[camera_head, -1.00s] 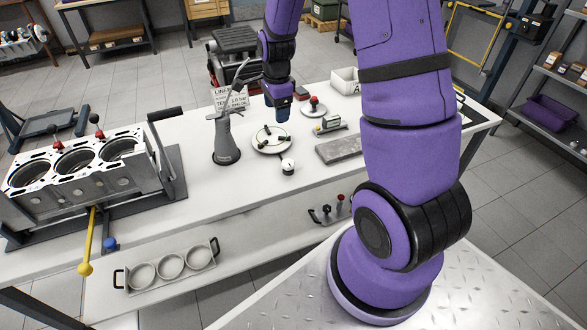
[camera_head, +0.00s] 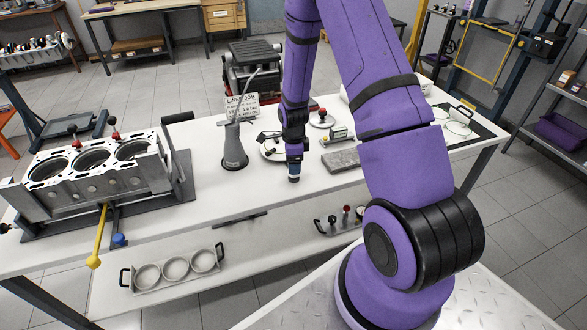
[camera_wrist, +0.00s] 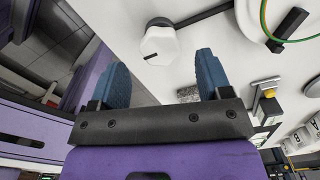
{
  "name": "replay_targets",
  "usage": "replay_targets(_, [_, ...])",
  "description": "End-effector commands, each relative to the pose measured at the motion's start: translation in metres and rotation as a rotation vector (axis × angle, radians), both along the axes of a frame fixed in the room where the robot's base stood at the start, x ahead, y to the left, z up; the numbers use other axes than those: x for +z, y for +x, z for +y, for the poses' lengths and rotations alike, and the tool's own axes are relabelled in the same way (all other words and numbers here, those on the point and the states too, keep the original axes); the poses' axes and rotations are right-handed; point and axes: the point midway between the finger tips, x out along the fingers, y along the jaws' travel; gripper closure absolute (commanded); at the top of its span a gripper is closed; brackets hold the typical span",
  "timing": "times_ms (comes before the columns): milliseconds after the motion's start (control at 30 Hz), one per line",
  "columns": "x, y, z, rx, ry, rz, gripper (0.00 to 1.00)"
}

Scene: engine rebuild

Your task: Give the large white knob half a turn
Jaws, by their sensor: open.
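The large white knob (camera_wrist: 160,44) is a pale faceted cap with a short dark line on it, seen from above in the wrist view. A dark bar runs from behind it toward the upper right. In the head view my gripper hides it. My gripper (camera_wrist: 162,62) is open, its two blue fingers pointing toward the knob. The knob shows in the gap just past the fingertips, and I see no contact. In the head view my gripper (camera_head: 294,176) points down over the front part of the bench, in front of the white round plate (camera_head: 270,149).
A grey oil can (camera_head: 234,150) stands left of my gripper, with a sign (camera_head: 240,106) behind it. The engine block (camera_head: 85,170) fills the bench's left end.

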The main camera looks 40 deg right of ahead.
Motion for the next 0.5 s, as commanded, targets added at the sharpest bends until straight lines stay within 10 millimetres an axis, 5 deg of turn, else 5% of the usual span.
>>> replay_targets(200, [-0.025,0.000,0.000,0.001,0.000,0.000,0.29])
replay_targets(500, [-0.033,0.000,0.000,0.000,0.001,-0.001,0.29])
